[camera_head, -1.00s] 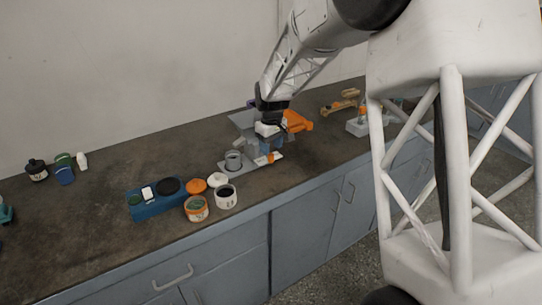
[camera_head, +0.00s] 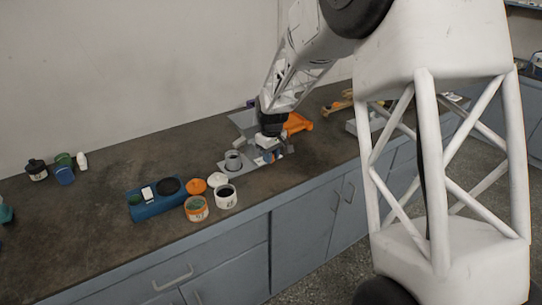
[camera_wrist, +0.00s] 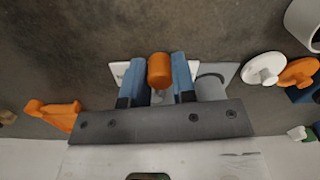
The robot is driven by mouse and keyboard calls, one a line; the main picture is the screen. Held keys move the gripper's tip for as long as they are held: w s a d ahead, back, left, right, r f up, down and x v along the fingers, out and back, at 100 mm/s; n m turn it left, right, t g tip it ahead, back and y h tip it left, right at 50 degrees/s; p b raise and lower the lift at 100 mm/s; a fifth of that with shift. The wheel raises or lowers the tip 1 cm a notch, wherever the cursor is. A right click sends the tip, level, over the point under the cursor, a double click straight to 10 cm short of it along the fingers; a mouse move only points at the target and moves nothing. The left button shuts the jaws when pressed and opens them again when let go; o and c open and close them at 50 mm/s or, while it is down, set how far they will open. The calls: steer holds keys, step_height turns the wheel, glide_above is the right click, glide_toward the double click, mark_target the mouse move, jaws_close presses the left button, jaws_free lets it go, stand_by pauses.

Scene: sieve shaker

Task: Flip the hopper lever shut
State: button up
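The hopper device stands on the bench with a grey base plate (camera_head: 235,167). A grey cup (camera_head: 233,160) sits on the plate. In the wrist view an orange knob (camera_wrist: 159,71), which looks like the lever's end, lies between the two blue fingers of my gripper (camera_wrist: 158,78). The fingers are very close to its sides; I cannot tell whether they press on it. In the head view my gripper (camera_head: 273,154) is low at the device's front, and its fingers hide most of the lever. A pale plate (camera_wrist: 119,71) shows under the fingers.
An orange part (camera_head: 297,123) is behind and right of my gripper. To the left are a white jar (camera_head: 226,198), an orange jar (camera_head: 196,211), their lids and a blue tray (camera_head: 152,209).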

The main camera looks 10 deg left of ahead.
steer(key=shift+c, duration=1.3)
steer(key=shift+a, duration=0.1)
steer(key=shift+s+a+m, duration=0.25)
steer(key=shift+a+m, duration=0.1)
steer(key=shift+m, duration=0.6)
steer(key=shift+s+a+m, duration=0.2)
steer(key=shift+a+m, duration=0.15)
steer(key=shift+m, duration=0.6)
steer(key=o, duration=0.9)
steer(key=shift+o, duration=0.2)
steer(key=shift+r, duration=0.1)
step_height(320, 180, up, 8)
steer(key=shift+d, duration=0.1)
